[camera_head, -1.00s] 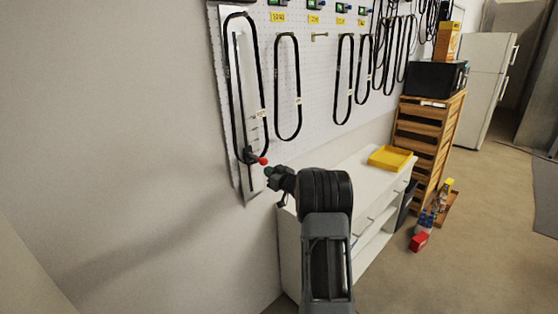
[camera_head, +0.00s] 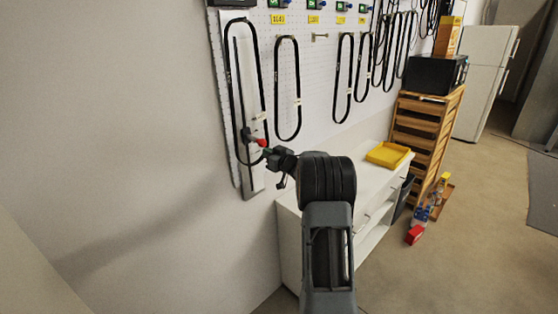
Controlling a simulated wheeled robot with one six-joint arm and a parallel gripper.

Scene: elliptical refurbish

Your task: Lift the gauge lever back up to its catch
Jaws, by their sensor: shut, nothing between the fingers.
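The gauge is a tall pale plate (camera_head: 250,185) with a vertical slot, at the left end of the pegboard. Its lever has a dark slider (camera_head: 247,134) and a red knob (camera_head: 261,143), now in the lower half of the plate. A long black belt (camera_head: 228,80) loops along the plate around the lever's track. My gripper (camera_head: 267,156) is shut and empty, with its tip just below the red knob. It looks close to or touching the knob from below; contact is too small to tell. I cannot make out the catch.
More black belts (camera_head: 276,90) hang on the pegboard to the right. Below stands a white cabinet (camera_head: 342,185) with a yellow tray (camera_head: 388,154). A wooden drawer unit (camera_head: 415,130) carries a black microwave (camera_head: 436,75). The wall left of the gauge is bare.

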